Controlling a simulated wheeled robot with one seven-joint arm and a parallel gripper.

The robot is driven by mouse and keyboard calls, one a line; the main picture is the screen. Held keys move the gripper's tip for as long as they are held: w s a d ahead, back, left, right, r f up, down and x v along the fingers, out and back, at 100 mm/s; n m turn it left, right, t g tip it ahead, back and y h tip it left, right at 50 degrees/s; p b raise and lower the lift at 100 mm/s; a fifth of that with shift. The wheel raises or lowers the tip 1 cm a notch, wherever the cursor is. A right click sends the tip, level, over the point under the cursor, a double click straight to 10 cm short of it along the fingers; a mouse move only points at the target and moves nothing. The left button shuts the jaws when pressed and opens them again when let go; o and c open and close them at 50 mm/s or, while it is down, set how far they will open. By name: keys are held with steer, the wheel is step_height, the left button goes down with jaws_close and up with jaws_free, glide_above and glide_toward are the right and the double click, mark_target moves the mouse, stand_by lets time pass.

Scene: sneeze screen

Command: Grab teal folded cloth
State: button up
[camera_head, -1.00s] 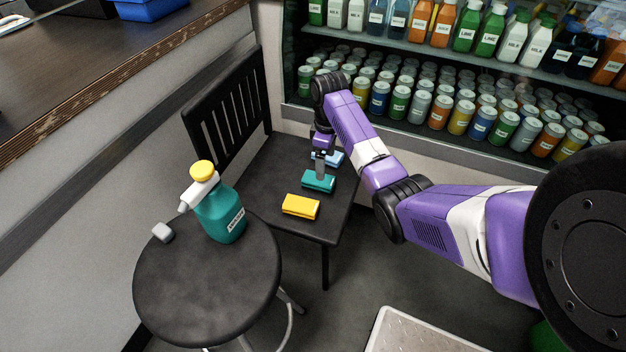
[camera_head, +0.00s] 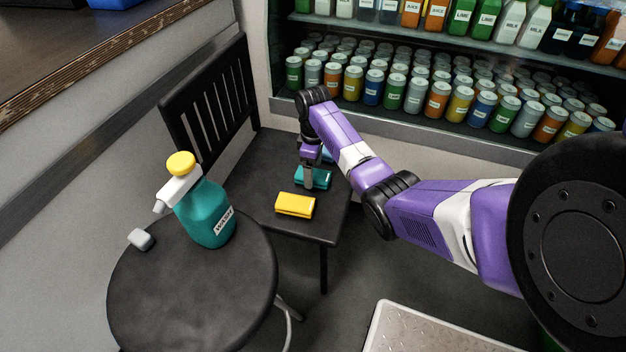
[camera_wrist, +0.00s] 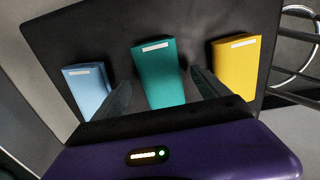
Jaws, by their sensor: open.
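The teal folded cloth (camera_head: 318,177) lies on the black chair seat, partly hidden by my gripper in the head view. It also shows in the wrist view (camera_wrist: 158,72) with a white label near its far end. My gripper (camera_head: 308,182) points down at the cloth. In the wrist view my gripper's two fingers (camera_wrist: 157,88) are apart, one on each side of the teal cloth's near part. The fingers hold nothing. Whether they are down at the seat's level, I cannot tell.
The yellow folded cloth (camera_head: 295,204) lies on the seat in front of the teal one. A light blue folded cloth (camera_wrist: 89,88) lies on the other side. A stool (camera_head: 190,290) with a teal spray bottle (camera_head: 205,215) stands in front. The chair back (camera_head: 210,100) rises to the left.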

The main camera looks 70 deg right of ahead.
step_height(320, 180, down, 2)
steer(key=shift+f, duration=0.1)
steer(key=c, duration=1.4)
steer(key=shift+c, duration=0.2)
step_height(320, 180, up, 20)
steer(key=p, duration=0.7)
